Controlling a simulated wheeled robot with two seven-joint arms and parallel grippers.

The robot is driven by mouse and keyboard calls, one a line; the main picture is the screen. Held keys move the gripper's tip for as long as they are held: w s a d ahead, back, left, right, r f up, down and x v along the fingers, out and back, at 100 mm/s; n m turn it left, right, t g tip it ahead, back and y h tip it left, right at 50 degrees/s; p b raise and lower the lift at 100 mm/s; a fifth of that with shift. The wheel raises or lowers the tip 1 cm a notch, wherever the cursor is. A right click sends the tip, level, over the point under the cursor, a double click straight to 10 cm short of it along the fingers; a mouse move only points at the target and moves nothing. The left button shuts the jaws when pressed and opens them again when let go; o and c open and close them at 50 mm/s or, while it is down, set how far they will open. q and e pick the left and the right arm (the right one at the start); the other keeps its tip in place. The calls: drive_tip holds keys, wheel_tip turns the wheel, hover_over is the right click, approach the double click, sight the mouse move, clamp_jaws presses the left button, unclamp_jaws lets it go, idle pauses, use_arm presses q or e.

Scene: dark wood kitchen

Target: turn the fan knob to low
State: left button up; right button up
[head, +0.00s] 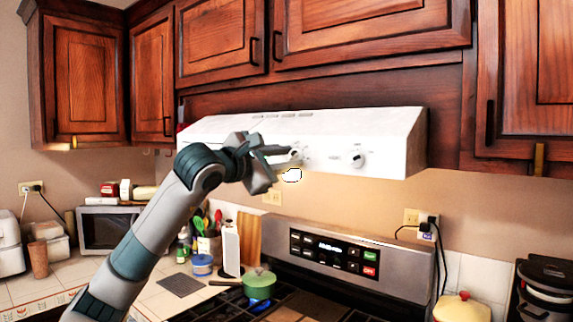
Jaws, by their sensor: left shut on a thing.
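The white range hood (390,125) hangs under the dark wood cabinets, with two knobs on its front face. The right knob (356,157) is in full view and nothing touches it. The left knob (297,153) is partly hidden by my left gripper (287,154). My left arm comes up from the lower left, and its gripper is at the hood front, shut on the left knob. The knob's markings are too small to read. My right gripper is not in view.
Below the hood stands a stove with a control panel (334,252) and a green pot (259,283). Utensils, a white bottle (230,249) and a microwave (108,229) stand on the left counter. Cabinets (372,32) close off the space above the hood.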

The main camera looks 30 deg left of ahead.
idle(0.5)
use_arm(q)
drive_tip(key=o, duration=1)
drive_tip(key=shift+s, duration=0.15)
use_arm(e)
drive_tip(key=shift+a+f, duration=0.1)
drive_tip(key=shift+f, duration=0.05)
use_arm(q)
drive_tip(key=shift+s+b, duration=0.45)
drive_tip(key=shift+s, duration=0.1)
drive_tip(key=s+a+b, duration=0.1)
drive_tip(key=s+b, duration=0.4)
drive_tip(key=s, duration=1.1)
drive_tip(key=shift+a+b, duration=0.15)
drive_tip(key=shift+b, duration=0.2)
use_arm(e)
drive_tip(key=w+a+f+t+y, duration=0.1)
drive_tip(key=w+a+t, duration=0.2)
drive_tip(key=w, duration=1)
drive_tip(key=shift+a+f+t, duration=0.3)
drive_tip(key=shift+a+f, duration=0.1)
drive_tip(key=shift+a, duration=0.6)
